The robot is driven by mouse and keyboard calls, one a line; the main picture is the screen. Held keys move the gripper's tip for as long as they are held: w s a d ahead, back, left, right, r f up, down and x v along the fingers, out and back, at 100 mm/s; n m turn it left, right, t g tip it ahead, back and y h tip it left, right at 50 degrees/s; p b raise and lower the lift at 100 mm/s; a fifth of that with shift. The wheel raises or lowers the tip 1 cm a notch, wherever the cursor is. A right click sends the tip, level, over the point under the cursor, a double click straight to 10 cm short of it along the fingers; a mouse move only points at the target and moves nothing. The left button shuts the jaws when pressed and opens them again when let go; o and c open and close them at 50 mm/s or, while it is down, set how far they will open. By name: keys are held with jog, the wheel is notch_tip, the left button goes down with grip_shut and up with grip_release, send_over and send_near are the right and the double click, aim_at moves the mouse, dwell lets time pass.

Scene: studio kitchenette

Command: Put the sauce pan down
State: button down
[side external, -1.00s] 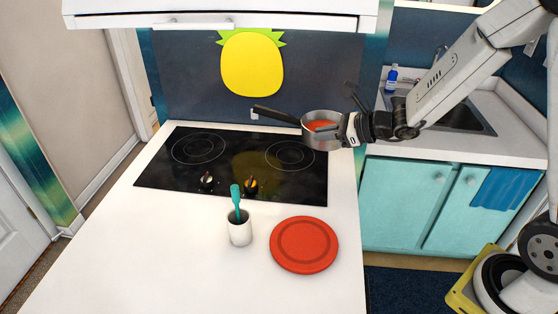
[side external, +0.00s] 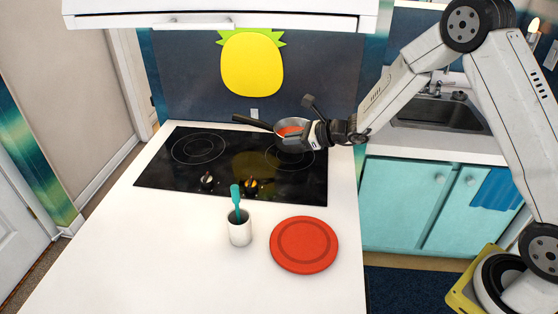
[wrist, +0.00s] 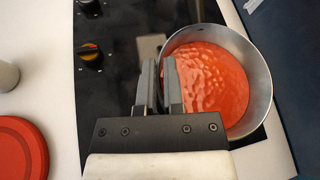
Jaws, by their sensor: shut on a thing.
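The sauce pan (side external: 281,137) is a metal pan with a dark handle (side external: 252,122) pointing left, and it holds red sauce (wrist: 212,80). My gripper (side external: 306,135) is shut on the pan's rim from the right in the side view. In the wrist view the pan (wrist: 261,85) shows with the jaws of my gripper (wrist: 160,68) at its near left rim. The pan is over the back right of the black cooktop (side external: 235,183), near the right rear burner (side external: 290,161). Its underside is hidden, and I cannot tell whether it touches the glass.
A white cup (side external: 240,232) with a teal utensil (side external: 235,195) and a red plate (side external: 304,245) stand on the white counter (side external: 150,250) in front of the cooktop. A dark backsplash (side external: 185,85) with a yellow pineapple board (side external: 252,65) rises behind. The left burner (side external: 198,148) is clear.

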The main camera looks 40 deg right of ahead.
aim_at(292, 151)
jog(key=shift+w+f, duration=0.7)
jog(key=shift+w, duration=0.05)
jog(key=shift+w+f, duration=0.25)
jog(key=shift+f, duration=1.6)
jog(key=c, duration=1.2)
grip_release()
jog(key=shift+f, duration=0.15)
jog(key=o, duration=0.5)
jog(key=shift+c, duration=0.2)
